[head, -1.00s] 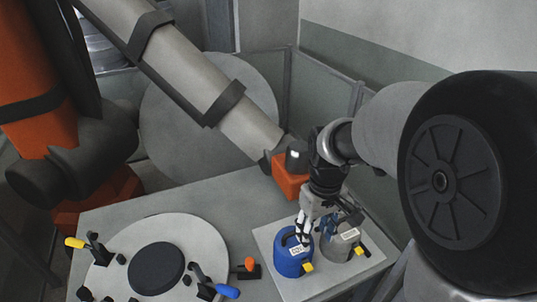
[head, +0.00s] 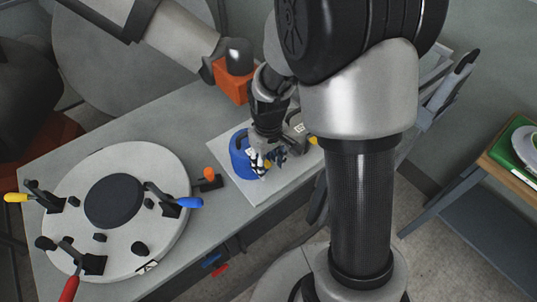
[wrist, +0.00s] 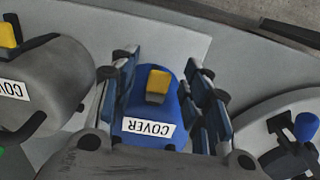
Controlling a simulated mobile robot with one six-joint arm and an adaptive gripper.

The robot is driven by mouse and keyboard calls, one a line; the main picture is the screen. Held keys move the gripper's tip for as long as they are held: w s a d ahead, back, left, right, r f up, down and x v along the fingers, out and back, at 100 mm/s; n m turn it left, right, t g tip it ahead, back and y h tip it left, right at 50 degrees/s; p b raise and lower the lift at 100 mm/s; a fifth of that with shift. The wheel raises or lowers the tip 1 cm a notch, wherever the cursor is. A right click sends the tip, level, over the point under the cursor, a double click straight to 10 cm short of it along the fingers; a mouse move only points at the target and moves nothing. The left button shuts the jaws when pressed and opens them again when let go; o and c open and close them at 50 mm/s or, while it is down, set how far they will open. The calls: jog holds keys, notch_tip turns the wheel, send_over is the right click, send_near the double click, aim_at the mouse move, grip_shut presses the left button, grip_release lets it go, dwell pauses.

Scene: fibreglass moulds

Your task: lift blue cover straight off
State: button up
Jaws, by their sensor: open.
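The blue cover (head: 238,163) stands on a pale board (head: 255,190) on the table, partly hidden by my gripper (head: 263,165) in the head view. In the wrist view the blue cover (wrist: 150,107) has a white COVER label and a yellow tab, and lies between the two fingers of my gripper (wrist: 162,100). The fingers are open, one on each side of it. Gaps show beside the cover, though contact lower down cannot be told.
A grey cover (wrist: 45,85) with a similar label stands close on the left in the wrist view. A round plate (head: 85,235) with several toggle clamps lies to the left in the head view. An orange-knobbed clamp (head: 209,177) sits between them.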

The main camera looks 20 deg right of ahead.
jog(key=shift+f, duration=0.75)
jog(key=shift+c, duration=0.3)
grip_shut()
jog(key=shift+r+p, duration=1.95)
jog(key=shift+r, duration=0.65)
